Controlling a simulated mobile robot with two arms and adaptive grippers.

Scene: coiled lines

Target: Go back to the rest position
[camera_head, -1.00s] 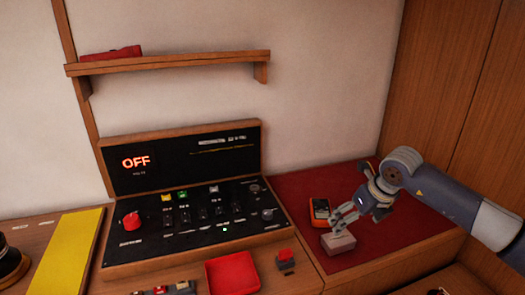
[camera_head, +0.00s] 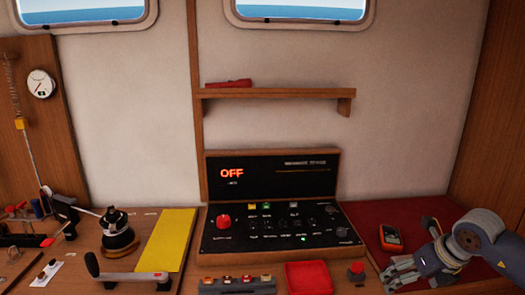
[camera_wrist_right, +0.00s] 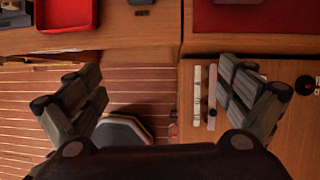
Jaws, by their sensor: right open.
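My right gripper (camera_head: 392,273) is at the lower right of the head view, near the front of the dark red mat (camera_head: 388,212). In the right wrist view its two fingers stand wide apart with nothing between them (camera_wrist_right: 165,95). That view looks down past the counter's front edge to the striped floor (camera_wrist_right: 90,150). My right forearm (camera_head: 485,238) comes in from the right edge. My left gripper does not show.
The control panel (camera_head: 265,222) reads OFF. An orange meter (camera_head: 391,238) lies on the mat beside my gripper. A red tray (camera_head: 308,279) and a red-topped switch (camera_head: 356,270) stand at the front. A yellow mat (camera_head: 168,238) lies left of the panel.

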